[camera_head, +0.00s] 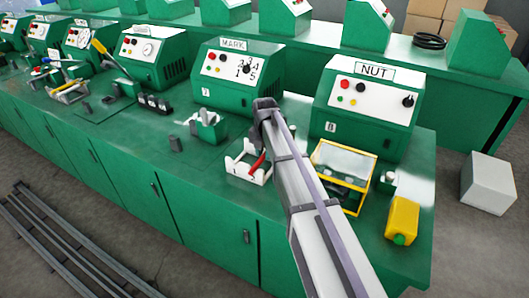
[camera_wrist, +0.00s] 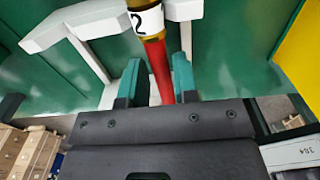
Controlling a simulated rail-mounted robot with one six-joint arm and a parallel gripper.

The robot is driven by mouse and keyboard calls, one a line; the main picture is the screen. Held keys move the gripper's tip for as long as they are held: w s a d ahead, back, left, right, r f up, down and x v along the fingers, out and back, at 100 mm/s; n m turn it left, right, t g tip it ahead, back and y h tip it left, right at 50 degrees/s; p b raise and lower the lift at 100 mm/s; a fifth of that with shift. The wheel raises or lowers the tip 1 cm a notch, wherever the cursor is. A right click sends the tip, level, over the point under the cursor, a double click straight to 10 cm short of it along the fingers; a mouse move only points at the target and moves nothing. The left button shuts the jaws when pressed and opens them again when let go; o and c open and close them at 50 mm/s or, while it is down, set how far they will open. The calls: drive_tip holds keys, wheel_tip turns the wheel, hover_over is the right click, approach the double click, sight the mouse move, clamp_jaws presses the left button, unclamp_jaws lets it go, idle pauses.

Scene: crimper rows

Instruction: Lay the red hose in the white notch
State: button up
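The red hose (camera_wrist: 159,70) has a gold end fitting with a white label marked 2. In the wrist view it runs between the two teal fingers of my gripper (camera_wrist: 160,82), which close on it from both sides. The white holder (camera_wrist: 90,22) lies beyond the fingers, and the hose's labelled end is across its bar. In the head view the red hose (camera_head: 258,163) shows at the right side of the white holder (camera_head: 238,168), tilted. My arm hides the gripper there. I cannot tell whether the hose sits in a notch or above it.
The NUT machine (camera_head: 367,100) and the MARK machine (camera_head: 237,75) stand behind on the green bench. A grey-green block (camera_head: 208,125) stands behind the holder.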

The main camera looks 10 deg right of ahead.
drive_tip(key=o, duration=0.3)
drive_tip(key=shift+o, duration=0.2)
wheel_tip(320, 180, up, 11)
drive_tip(key=p, duration=1.1)
drive_tip(key=shift+f, duration=0.1)
